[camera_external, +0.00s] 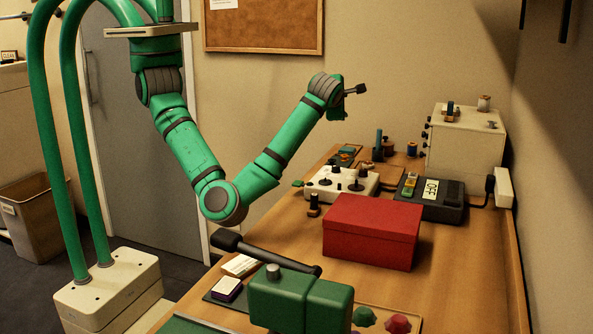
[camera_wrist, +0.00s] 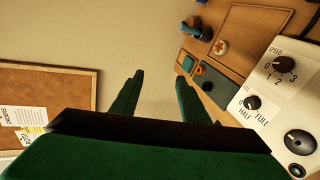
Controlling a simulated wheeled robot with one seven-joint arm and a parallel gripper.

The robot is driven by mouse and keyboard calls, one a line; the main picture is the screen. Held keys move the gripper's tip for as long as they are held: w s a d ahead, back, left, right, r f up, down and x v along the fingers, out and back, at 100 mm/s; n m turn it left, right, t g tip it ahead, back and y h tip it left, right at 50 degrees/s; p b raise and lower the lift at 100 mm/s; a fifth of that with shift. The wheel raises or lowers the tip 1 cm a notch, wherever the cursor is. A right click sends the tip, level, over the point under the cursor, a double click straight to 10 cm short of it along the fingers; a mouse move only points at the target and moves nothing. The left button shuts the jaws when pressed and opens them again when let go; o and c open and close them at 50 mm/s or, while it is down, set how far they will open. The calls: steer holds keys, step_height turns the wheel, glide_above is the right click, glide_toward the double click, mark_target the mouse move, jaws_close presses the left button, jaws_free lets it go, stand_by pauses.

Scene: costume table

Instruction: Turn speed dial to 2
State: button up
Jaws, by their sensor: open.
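The speed dial (camera_wrist: 285,64) is a round black knob on a white control panel (camera_wrist: 240,101), at the right of the wrist view. Printed marks 0, 1, 2 and 3 surround it; I cannot tell which one it points to. In the external view, the white control box (camera_external: 322,187) lies on the table with several dark knobs. My gripper (camera_external: 354,90) is high above the table, up and behind the box, and touches nothing. In the wrist view, its two green fingers (camera_wrist: 160,92) are apart and empty, left of the dial.
A HALF/FULL knob (camera_wrist: 253,102) and a larger black knob (camera_wrist: 300,142) sit near the speed dial. A red box (camera_external: 371,232) stands in front of the control box. The air around my gripper is clear.

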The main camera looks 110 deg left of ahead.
steer(key=w+a+f+m+h, duration=0.1)
steer(key=w+f+m+h, duration=0.2)
steer(key=f+h, duration=0.5)
steer(key=m+t+h, duration=0.1)
steer(key=m+h, duration=0.3)
steer(key=h, duration=0.2)
glide_above(363, 172)
steer(key=a, duration=0.1)
step_height(363, 172, down, 10)
steer(key=shift+s+a+f, duration=0.1)
steer(key=shift+a+f, duration=0.05)
steer(key=shift+f, duration=0.1)
jaws_close()
